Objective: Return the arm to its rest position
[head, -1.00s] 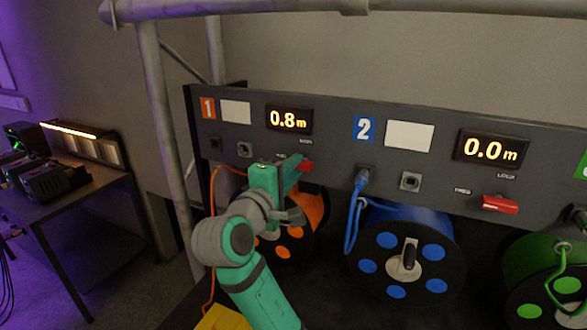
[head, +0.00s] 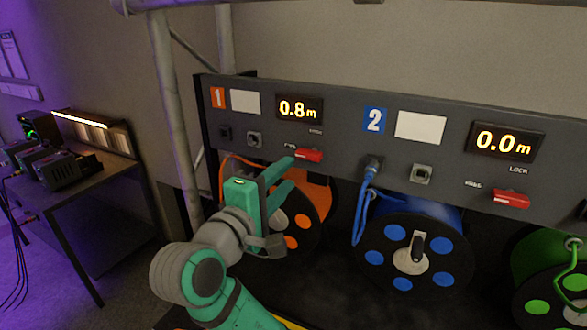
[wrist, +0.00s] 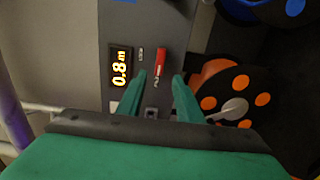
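My gripper (head: 291,172) is in front of reel station 1 in the head view, at the end of my green and grey arm. Its two green fingers are apart with nothing between them; the wrist view also shows them apart (wrist: 160,92). The red lock lever (head: 309,155) of station 1 lies just beyond the fingertips, and it shows past them in the wrist view (wrist: 161,62). The fingers look clear of it. The station 1 display (head: 299,108) reads 0.8 m. The orange reel (head: 318,200) is partly hidden behind my gripper.
The grey panel (head: 345,95) spans the view above the reels. The blue reel (head: 410,250) and green reel (head: 550,270) stand to the right. A truss upright (head: 172,110) rises left of the panel. A dark table (head: 75,210) with equipment stands farther left.

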